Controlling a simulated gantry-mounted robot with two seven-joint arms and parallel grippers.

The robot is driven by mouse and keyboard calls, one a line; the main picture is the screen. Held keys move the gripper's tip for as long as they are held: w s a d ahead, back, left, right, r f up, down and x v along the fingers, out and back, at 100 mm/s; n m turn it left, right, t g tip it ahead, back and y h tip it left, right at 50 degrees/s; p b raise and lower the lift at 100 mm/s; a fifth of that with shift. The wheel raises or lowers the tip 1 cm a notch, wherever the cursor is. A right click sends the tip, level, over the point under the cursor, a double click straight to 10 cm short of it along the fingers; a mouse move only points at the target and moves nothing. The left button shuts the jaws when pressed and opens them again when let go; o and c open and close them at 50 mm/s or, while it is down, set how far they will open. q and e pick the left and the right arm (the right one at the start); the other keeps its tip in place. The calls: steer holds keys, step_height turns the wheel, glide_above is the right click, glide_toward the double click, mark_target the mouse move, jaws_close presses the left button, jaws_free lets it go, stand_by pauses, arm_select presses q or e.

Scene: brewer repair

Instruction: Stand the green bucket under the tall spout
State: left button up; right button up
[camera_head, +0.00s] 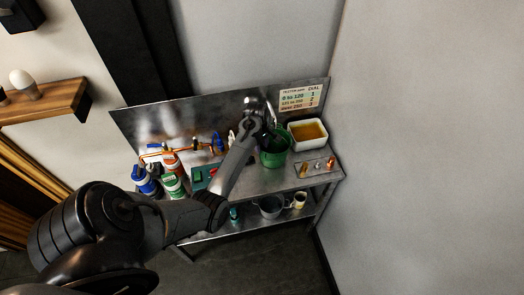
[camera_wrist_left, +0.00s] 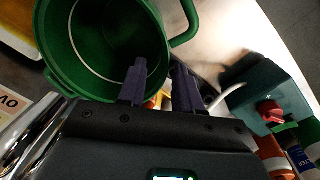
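The green bucket (camera_head: 273,158) stands on the metal bench, to the right of my left arm. In the left wrist view the bucket (camera_wrist_left: 95,45) shows its open mouth and handle at upper left. My left gripper (camera_head: 264,129) is at the bucket's upper rim. In the wrist view its two dark fingers (camera_wrist_left: 160,86) are apart, one in front of the bucket's opening and one just outside its wall. I cannot tell if they touch it. A chrome part (camera_wrist_left: 22,145) shows at lower left, but I cannot tell if it is the tall spout. My right gripper is not in view.
A white basin (camera_head: 294,140) of amber liquid stands right of the bucket. Small parts lie on a tray (camera_head: 321,173) at front right. Cans (camera_head: 172,183), a teal box (camera_head: 203,177) and copper pipework (camera_head: 185,147) crowd the left. A sign (camera_head: 300,97) hangs on the backsplash.

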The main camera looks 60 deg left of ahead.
arm_select(q)
step_height(320, 180, up, 5)
steer(key=s+d+m, duration=0.6)
steer(key=d+m, duration=0.1)
steer(key=d, duration=0.5)
steer(key=s+d+m+t, duration=0.1)
steer(key=s+d+m, duration=0.5)
steer(key=d, duration=0.7)
steer(key=s+d+m+t, duration=0.1)
steer(key=s+d+m, duration=0.4)
steer(key=d+m, duration=0.4)
steer(key=d, duration=0.4)
steer(key=shift+s+r+m, duration=0.25)
steer(key=shift+s+m, duration=0.15)
